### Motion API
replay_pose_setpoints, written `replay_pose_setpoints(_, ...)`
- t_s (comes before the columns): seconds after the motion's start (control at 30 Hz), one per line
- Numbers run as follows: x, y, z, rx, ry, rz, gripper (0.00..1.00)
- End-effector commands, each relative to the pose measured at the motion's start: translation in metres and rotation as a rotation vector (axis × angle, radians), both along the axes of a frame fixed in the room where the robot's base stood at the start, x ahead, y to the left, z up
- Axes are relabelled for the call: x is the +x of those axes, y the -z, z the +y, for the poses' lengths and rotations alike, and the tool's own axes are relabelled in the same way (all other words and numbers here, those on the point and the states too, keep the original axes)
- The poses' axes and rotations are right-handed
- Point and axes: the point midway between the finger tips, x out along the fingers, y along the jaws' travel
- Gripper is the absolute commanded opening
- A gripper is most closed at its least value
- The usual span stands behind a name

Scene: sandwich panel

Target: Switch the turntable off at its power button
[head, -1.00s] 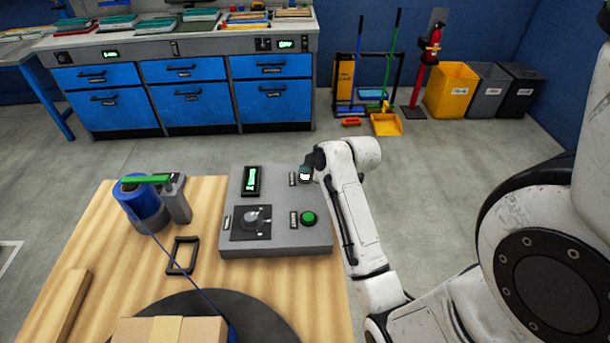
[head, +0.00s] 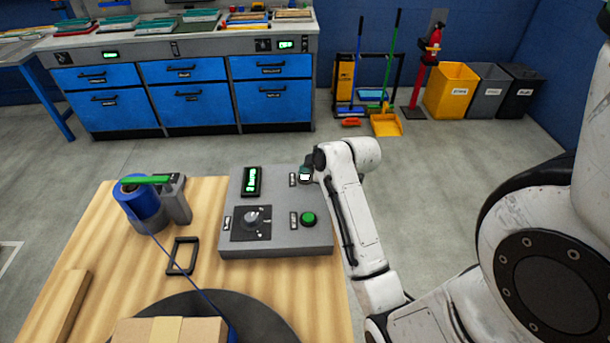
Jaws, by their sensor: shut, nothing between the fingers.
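A grey control panel (head: 277,245) sits on the wooden table. It carries a lit green display (head: 252,180), a rotary knob (head: 252,217) and a green button (head: 309,219) with a dark label beside it. My gripper (head: 305,177) is shut and empty at the panel's upper right corner, beside another small label. It covers whatever control is there, and I cannot tell whether it touches it. The dark turntable disc (head: 262,315) is at the front of the table with a cardboard box (head: 170,331) on it.
A blue film roll in a dispenser (head: 143,203) with a green handle stands at the left, its strand running to the box. A black frame (head: 182,256) and a wooden strip (head: 68,305) lie on the table. Blue drawer cabinets (head: 190,105) stand behind, with open floor between.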

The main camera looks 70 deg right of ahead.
Motion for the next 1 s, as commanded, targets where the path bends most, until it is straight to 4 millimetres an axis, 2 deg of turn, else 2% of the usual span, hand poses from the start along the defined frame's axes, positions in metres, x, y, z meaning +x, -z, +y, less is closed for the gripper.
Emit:
replay_pose_setpoints(0.57, 0.0, 0.0003, 0.0, 0.0, 0.0, 0.0, 0.0)
replay_pose_setpoints(1.0, -0.0006, 0.0094, 0.0, 0.001, 0.0, 0.001, 0.0)
